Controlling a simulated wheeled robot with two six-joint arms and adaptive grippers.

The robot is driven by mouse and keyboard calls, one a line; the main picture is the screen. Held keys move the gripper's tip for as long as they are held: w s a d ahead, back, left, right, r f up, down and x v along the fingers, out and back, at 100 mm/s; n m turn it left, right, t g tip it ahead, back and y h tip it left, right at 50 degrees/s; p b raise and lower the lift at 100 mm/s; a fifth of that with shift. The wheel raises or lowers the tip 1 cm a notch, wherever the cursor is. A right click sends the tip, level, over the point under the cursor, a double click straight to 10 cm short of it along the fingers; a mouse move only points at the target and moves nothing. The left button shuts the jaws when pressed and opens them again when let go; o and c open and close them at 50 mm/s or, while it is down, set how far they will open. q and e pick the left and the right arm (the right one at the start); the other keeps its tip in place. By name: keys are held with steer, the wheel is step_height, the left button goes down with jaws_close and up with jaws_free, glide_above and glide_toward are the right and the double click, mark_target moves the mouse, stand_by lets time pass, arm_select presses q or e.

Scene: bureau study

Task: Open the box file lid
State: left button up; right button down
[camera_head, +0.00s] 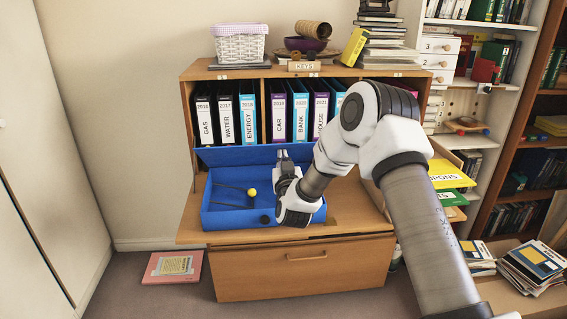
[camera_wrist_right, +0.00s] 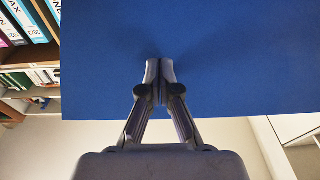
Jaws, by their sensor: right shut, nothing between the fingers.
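The blue box file (camera_head: 222,216) sits on the bureau's desk surface with its inside showing. Its lid (camera_head: 232,156) stands raised along the back edge, in front of the binders. My right gripper (camera_head: 283,156) is over the right part of the box, with its fingertips at the lid. In the right wrist view the gripper (camera_wrist_right: 160,68) is shut and empty against the broad blue lid (camera_wrist_right: 235,60). I cannot tell whether the fingertips touch it. My left gripper is out of view.
A small yellow ball (camera_head: 252,192) shows inside the box. Several binders (camera_head: 248,115) stand in the shelf behind. Yellow and green folders (camera_head: 448,181) are at the right. A drawer front (camera_head: 300,268) lies below the desk surface.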

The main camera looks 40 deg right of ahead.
steer(key=shift+w+d+r, duration=0.4)
steer(key=shift+w+r, duration=0.2)
steer(key=shift+r, duration=0.15)
steer(key=shift+w+d+r+p, duration=0.2)
steer(key=shift+w+d+r, duration=0.15)
steer(key=shift+w, duration=0.25)
steer(key=shift+w+d+r+p, duration=0.2)
steer(key=shift+w+d+r, duration=0.1)
steer(key=shift+w, duration=0.25)
steer(key=shift+w+d+r+p, duration=0.2)
steer(key=shift+w+d+r, duration=0.15)
steer(key=shift+w, duration=0.25)
steer(key=shift+x, duration=2.3)
steer(key=w+d+f+b, duration=0.1)
steer(key=w+d+b, duration=0.3)
steer(key=w, duration=0.4)
steer(key=shift+w+d, duration=0.15)
steer(key=shift+d, duration=0.3)
steer(key=shift+f, duration=0.1)
